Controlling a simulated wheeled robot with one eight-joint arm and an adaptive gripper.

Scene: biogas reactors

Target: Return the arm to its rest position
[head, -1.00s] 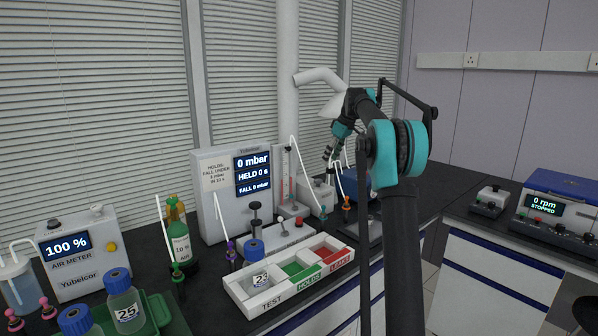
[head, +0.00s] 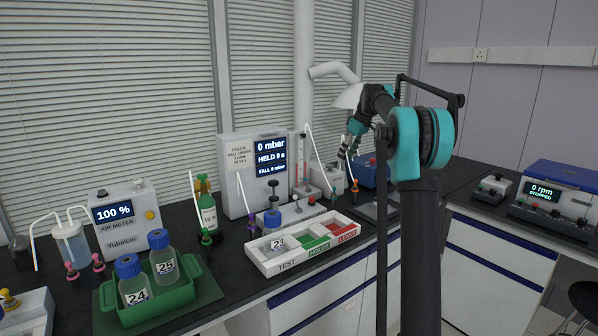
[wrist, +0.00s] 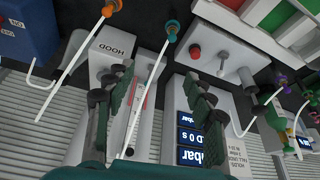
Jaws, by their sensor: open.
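My arm rises at the right of the head view and bends over at a teal elbow, reaching back over the bench. My gripper (head: 346,152) hangs at its far end, small and partly hidden among the equipment behind it. In the wrist view its two dark padded fingers (wrist: 160,95) stand apart, with nothing held between them.
A white TEST/HOLDS/LEAKS tray (head: 287,268) holds a bottle marked 23 (head: 277,246). A green carrier (head: 158,305) holds bottles 24 (head: 134,287) and 25 (head: 164,264) at front left. A gas cylinder (head: 206,208) and upright tubes crowd the bench. Floor shows at lower right.

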